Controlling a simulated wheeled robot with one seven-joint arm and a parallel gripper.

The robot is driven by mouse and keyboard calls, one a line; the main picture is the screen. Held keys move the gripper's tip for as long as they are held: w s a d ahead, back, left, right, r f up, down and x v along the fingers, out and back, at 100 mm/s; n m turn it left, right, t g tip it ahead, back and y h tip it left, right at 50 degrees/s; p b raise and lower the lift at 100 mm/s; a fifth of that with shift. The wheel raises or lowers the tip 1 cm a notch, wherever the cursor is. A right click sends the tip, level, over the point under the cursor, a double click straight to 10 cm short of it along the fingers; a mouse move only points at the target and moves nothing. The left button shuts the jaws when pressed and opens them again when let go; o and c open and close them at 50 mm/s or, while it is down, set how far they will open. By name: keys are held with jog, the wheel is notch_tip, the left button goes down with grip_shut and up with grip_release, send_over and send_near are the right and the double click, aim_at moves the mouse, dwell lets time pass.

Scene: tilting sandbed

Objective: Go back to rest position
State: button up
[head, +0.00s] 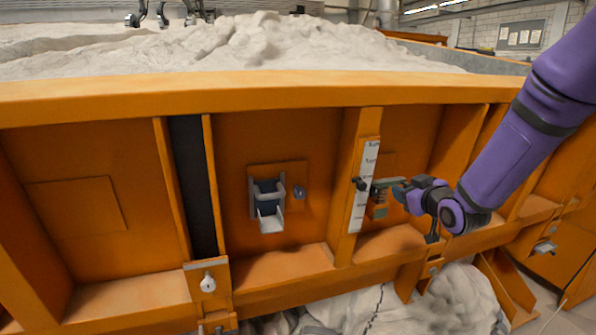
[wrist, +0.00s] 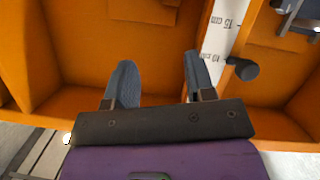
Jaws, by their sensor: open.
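My gripper (head: 388,190) is at the end of the purple arm, in front of the orange sandbed wall, just right of the white scale strip (head: 357,215). In the wrist view its two grey fingers (wrist: 157,72) are apart with nothing between them, only orange wall behind. The scale strip (wrist: 222,35) and its black knob (wrist: 243,68) lie just beside the right-hand finger there. The knob (head: 360,183) also shows in the head view. I cannot tell whether the finger touches the strip.
A grey metal bracket (head: 267,203) and a small round knob (head: 299,192) are on the wall panel to the left. Orange ribs (head: 350,150) stick out from the wall. Sand (head: 230,45) fills the bed above the rim (head: 250,95). Pale rubble (head: 440,300) lies below.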

jog(key=s+d+r+m+g+h, duration=0.25)
jog(key=s+r, duration=0.25)
jog(key=s, duration=0.3)
jog(key=s+d+r+m+g+h, duration=0.1)
jog(key=s+r+g+h, duration=0.2)
jog(key=s, duration=0.5)
jog(key=s+r+m+g+y, duration=0.1)
jog(key=s+g, duration=0.4)
jog(key=s, duration=1.6)
jog(key=shift+s+a+r+m, duration=0.25)
jog(key=shift+a+r+m, duration=0.15)
jog(key=shift+r+m, duration=0.4)
jog(key=shift+y, duration=0.25)
